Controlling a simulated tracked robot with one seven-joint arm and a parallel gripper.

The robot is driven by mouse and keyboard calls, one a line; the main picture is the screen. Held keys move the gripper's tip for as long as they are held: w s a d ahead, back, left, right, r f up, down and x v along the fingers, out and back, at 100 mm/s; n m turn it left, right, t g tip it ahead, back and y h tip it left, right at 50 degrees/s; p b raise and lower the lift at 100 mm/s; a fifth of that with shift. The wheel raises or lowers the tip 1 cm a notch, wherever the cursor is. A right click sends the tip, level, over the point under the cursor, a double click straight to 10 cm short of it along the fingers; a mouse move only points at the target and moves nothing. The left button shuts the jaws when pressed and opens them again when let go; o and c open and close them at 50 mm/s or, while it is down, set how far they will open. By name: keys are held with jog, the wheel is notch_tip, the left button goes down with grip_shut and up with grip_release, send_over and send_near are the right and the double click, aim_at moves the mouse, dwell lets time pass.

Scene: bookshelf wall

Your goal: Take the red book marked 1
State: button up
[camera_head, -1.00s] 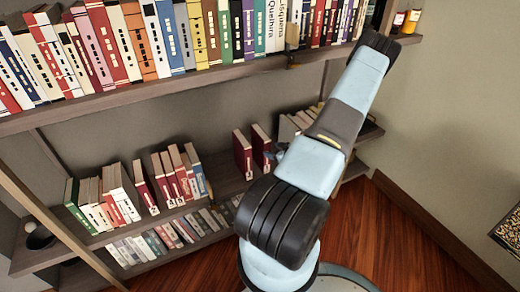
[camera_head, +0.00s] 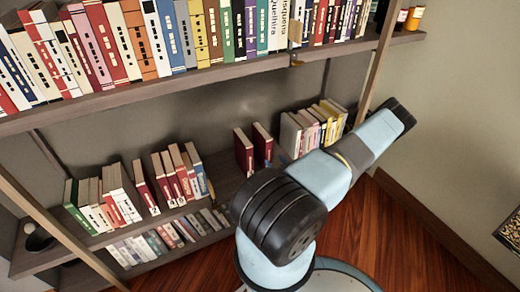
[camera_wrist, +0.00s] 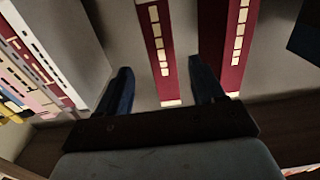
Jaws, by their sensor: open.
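Two red books stand upright and apart on the lower shelf in the head view, the left one (camera_head: 243,152) and the right one (camera_head: 263,143). In the wrist view two red spines with pale title blocks hang side by side, one in the middle (camera_wrist: 156,45) and one to the right (camera_wrist: 234,45). I cannot read a number on either. My gripper (camera_wrist: 160,66) is open and empty, its two dark blue fingers to either side of the middle spine's lower part. I cannot tell whether they reach around it. My gripper is hidden in the head view.
The upper shelf (camera_head: 190,78) is packed with books above. Grey, pink and yellow books (camera_head: 318,122) stand right of the red pair. More books (camera_head: 178,172) stand to the left. A shelf upright (camera_head: 378,55) stands near my arm.

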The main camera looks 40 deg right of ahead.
aim_at(270, 155)
jog(key=x, duration=0.5)
jog(key=shift+d, duration=0.15)
jog(key=shift+a+x, duration=0.1)
jog(key=shift+x, duration=1.4)
jog(key=shift+a+x, duration=0.15)
jog(key=shift+x, duration=1.4)
jog(key=shift+f, duration=0.15)
jog(key=shift+c, duration=0.2)
grip_shut()
